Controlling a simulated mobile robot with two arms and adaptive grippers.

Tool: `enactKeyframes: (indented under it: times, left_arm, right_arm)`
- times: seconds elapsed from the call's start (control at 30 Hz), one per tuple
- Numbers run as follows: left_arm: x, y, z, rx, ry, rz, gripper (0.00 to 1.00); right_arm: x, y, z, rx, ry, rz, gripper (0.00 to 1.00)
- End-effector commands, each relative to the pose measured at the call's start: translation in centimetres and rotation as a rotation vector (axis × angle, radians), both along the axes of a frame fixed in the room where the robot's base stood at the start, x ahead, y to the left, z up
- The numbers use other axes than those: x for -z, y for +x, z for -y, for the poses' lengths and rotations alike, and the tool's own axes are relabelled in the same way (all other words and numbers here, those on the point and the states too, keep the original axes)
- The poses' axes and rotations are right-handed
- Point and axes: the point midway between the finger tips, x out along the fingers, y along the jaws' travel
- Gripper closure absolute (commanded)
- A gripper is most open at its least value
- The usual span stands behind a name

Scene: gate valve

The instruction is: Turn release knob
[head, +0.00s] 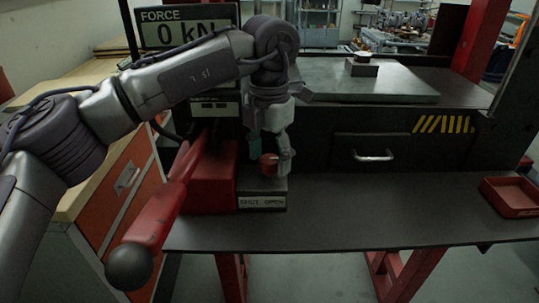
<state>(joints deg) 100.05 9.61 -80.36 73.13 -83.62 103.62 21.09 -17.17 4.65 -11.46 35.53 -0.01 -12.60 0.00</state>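The release knob (268,164) is a small red-orange knob above a block labelled "SHUT OPEN" (262,202), left of the middle in the head view. My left gripper (270,158) points down at it from above. Its fingers are apart, one on each side of the knob, and the right finger covers part of it. Whether both fingers press on the knob is too small to tell. My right gripper is out of view.
A red lever with a black ball end (129,266) slants toward the front left from a red housing (212,180). A "FORCE 0 kN" display (186,28) stands behind my arm. A red tray (511,197) lies at the right. The shelf (380,215) between is clear.

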Motion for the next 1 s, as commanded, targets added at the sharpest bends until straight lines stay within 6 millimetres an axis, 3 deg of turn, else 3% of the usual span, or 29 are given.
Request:
enactKeyframes:
  times: [0.37, 0.8, 1.0]
  left_arm:
    - [-0.6, 0.0, 0.0, 0.0, -0.001, 0.001, 0.32]
    - [-9.1, 0.0, 0.1, 0.0, -0.001, 0.003, 0.32]
    - [-11.5, 0.0, 0.0, 0.0, -0.001, 0.001, 0.32]
  right_arm:
    - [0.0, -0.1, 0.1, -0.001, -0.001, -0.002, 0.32]
    - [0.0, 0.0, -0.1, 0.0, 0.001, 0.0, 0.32]
    - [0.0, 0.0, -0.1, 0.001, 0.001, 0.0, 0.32]
